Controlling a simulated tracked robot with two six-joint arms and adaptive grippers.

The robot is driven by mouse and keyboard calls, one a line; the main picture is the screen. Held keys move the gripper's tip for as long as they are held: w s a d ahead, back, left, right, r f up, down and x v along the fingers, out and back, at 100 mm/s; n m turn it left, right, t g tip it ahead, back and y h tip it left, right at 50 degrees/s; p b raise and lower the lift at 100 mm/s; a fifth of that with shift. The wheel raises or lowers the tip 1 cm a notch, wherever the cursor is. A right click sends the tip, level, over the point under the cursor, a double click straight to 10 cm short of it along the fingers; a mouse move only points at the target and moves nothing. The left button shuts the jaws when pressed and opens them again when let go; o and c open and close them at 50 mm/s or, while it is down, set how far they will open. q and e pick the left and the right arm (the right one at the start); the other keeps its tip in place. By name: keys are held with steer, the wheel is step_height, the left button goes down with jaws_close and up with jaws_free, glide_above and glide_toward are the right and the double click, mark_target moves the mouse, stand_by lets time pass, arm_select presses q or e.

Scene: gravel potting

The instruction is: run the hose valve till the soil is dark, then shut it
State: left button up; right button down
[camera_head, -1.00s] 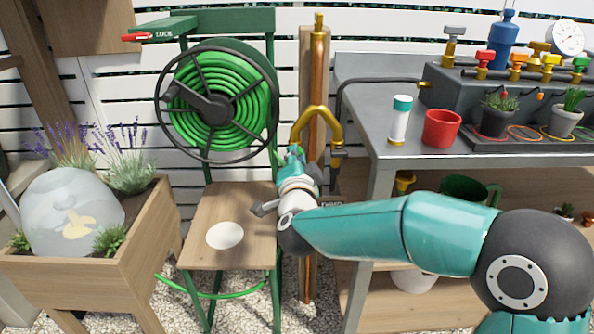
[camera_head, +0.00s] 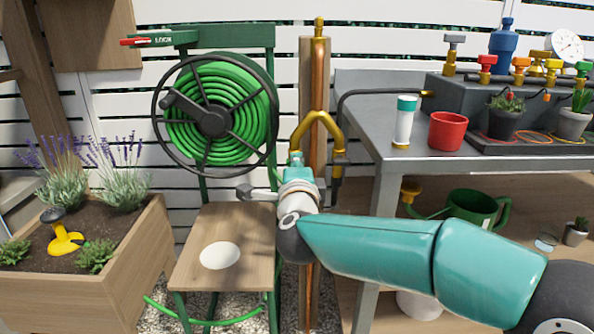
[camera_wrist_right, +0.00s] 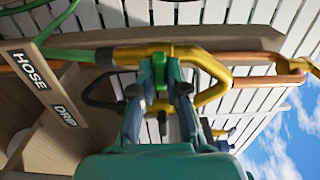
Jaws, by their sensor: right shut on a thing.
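My right gripper (camera_head: 294,160) is at the left branch of the brass Y-fitting (camera_head: 318,118) on the copper standpipe. In the right wrist view its fingers (camera_wrist_right: 160,90) are shut on the green hose valve handle (camera_wrist_right: 160,70); the fingers hide part of it. The yellow sprinkler (camera_head: 65,243) stands in the wooden planter (camera_head: 120,240), with no spray over it. The soil (camera_head: 105,218) looks dark brown. My left gripper is out of view.
The green hose reel (camera_head: 215,118) stands left of the pipe, above a wooden seat (camera_head: 190,275). A grey bench (camera_head: 375,115) with a red pot (camera_head: 447,131) and a white bottle (camera_head: 404,122) is at the right. HOSE and DRIP labels (camera_wrist_right: 35,70) show in the wrist view.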

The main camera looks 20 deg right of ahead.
steer(key=shift+d+f, duration=0.15)
steer(key=shift+f, duration=0.15)
steer(key=c, duration=1.2)
jaws_free()
steer(key=shift+r, duration=0.15)
steer(key=shift+s, duration=0.1)
steer(key=v, duration=1.2)
